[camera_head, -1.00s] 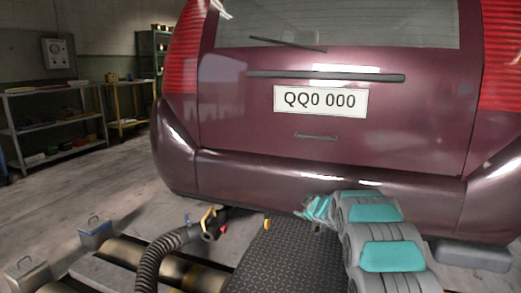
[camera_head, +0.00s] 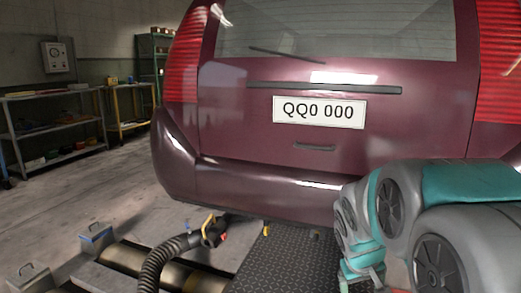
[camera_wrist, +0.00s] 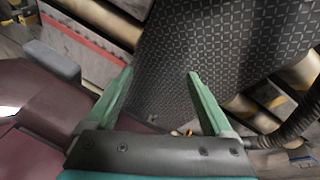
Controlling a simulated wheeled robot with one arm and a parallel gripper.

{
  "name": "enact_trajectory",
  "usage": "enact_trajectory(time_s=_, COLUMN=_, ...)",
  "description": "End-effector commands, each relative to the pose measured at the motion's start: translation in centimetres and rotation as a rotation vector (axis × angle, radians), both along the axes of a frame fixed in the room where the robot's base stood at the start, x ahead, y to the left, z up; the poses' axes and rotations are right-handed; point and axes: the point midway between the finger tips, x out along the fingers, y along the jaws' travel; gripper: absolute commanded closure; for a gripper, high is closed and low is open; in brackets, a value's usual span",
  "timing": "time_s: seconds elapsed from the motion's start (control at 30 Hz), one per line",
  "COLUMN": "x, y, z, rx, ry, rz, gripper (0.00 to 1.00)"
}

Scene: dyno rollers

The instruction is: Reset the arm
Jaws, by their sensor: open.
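My gripper (camera_wrist: 160,74) shows in the wrist view with its two green fingers apart and nothing between them. It faces the dark checkered plate (camera_wrist: 200,45) on the floor. In the head view my arm is folded in at the lower right, in front of the car's bumper. The fingertips cannot be made out clearly there.
A maroon car (camera_head: 240,130) fills the middle of the head view, close behind my arm. A black ribbed hose (camera_head: 160,258) with a yellow-handled end lies left of the checkered plate (camera_head: 285,262), by the rollers (camera_head: 130,258). Shelves (camera_head: 55,125) stand at the far left.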

Motion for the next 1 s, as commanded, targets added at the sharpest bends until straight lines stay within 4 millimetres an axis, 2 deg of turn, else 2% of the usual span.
enact_trajectory(time_s=0.03, x=-2.8, y=0.8, z=0.4, rx=0.027, ry=0.037, rz=-0.019, gripper=0.14)
enact_trajectory(time_s=0.1, x=-7.1, y=2.1, z=0.1, rx=0.069, ry=0.109, rz=-0.046, gripper=0.14)
enact_trajectory(time_s=0.2, x=-12.7, y=4.1, z=-0.1, rx=0.129, ry=0.206, rz=-0.074, gripper=0.14)
enact_trajectory(time_s=0.3, x=-17.4, y=5.9, z=-0.3, rx=0.182, ry=0.290, rz=-0.091, gripper=0.14)
enact_trajectory(time_s=0.4, x=-20.9, y=7.2, z=-0.3, rx=0.220, ry=0.352, rz=-0.101, gripper=0.14)
enact_trajectory(time_s=0.5, x=-22.9, y=8.1, z=-0.4, rx=0.244, ry=0.393, rz=-0.104, gripper=0.14)
enact_trajectory(time_s=0.6, x=-23.7, y=8.4, z=-0.5, rx=0.252, ry=0.411, rz=-0.105, gripper=0.14)
enact_trajectory(time_s=1.0, x=-23.7, y=8.4, z=-0.5, rx=0.253, ry=0.409, rz=-0.105, gripper=0.14)
